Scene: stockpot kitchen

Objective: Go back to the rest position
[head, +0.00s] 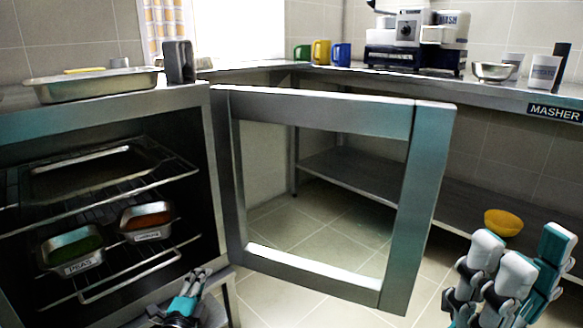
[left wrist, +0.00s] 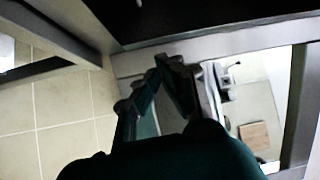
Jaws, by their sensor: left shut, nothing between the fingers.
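My left gripper (head: 203,274) is low in front of the oven's lower right corner in the head view. Its fingers are shut with nothing between them. They also show close up in the left wrist view (left wrist: 172,68). My right gripper (head: 507,268) is at the lower right of the head view, raised in front of the floor and lower shelf. I see nothing held in it, and its finger gap is unclear from this angle. The steel oven (head: 213,150) stands at left, and its framed door (head: 425,190) is swung wide open between my two grippers.
Inside the oven, a green-filled pan (head: 72,262) and an orange-filled pan (head: 148,225) sit on a wire rack. A tray (head: 95,88) and a dark block (head: 179,62) are on top. A yellow bowl (head: 503,222) is on the low shelf at right. Floor shows beyond the door.

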